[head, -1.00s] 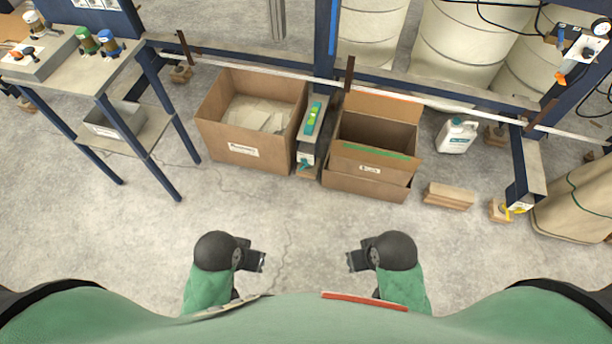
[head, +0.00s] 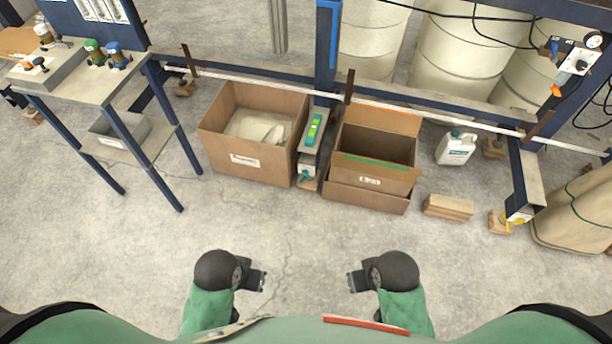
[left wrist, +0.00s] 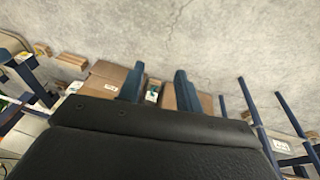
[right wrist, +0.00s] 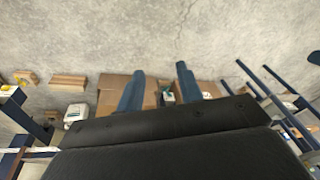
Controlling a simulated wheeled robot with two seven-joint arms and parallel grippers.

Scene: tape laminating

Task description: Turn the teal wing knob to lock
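The teal wing knob (head: 306,177) is small and low on the front of the post foot between two cardboard boxes, near the floor. Its exact turn angle is too small to tell. My left gripper (head: 264,281) and right gripper (head: 350,282) are both well short of it, over bare floor near my body, touching nothing. In the left wrist view my left gripper (left wrist: 158,72) has its two fingers apart and empty. In the right wrist view my right gripper (right wrist: 160,72) also has its fingers apart and empty.
An open box with paper (head: 228,165) stands left of the knob, and another open box (head: 350,195) stands close on its right. A green level (head: 315,130) lies on the beam above. A wood block (head: 448,206) and white jug (head: 455,148) are further right. The front floor is clear.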

